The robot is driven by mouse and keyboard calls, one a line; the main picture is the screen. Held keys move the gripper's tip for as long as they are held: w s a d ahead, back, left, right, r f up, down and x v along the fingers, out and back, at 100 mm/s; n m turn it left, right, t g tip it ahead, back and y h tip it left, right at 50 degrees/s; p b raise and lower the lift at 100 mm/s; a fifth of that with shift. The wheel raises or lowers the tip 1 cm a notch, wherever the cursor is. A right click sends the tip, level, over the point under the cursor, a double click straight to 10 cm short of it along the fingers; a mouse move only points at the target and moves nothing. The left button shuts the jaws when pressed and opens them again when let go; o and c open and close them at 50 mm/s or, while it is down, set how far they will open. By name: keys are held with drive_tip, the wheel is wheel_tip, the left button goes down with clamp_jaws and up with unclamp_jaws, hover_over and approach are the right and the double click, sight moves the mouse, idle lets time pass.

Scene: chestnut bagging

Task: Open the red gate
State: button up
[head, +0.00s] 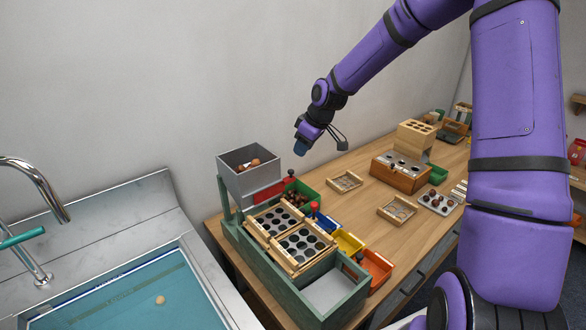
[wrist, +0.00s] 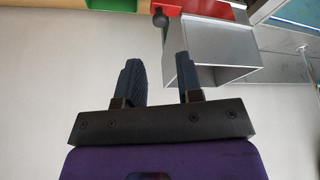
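The red gate (head: 267,193) is a red slide under the grey metal hopper (head: 249,181) at the left end of the green sorting stand. A dark knob (head: 291,173) stands at its right end. Several brown chestnuts show in the hopper. In the wrist view the red gate (wrist: 208,8) is at the top edge, with its black knob (wrist: 160,18) at its left end, beyond my fingertips. My gripper (head: 300,150) is above and slightly right of the knob, apart from it. In the wrist view my gripper (wrist: 158,62) is open, with nothing between the fingers.
A green bin (head: 314,191) with chestnuts sits right of the gate. The stand carries two trays with round holes (head: 305,246). Yellow (head: 350,241) and orange (head: 377,270) bins are nearer. A sink with a tap is at left. The air around my gripper is clear.

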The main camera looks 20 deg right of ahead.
sight(292, 170)
drive_tip(key=x, duration=0.9)
drive_tip(key=shift+f, duration=0.2)
drive_tip(key=shift+c, duration=0.4)
clamp_jaws()
drive_tip(key=shift+w+d, duration=0.1)
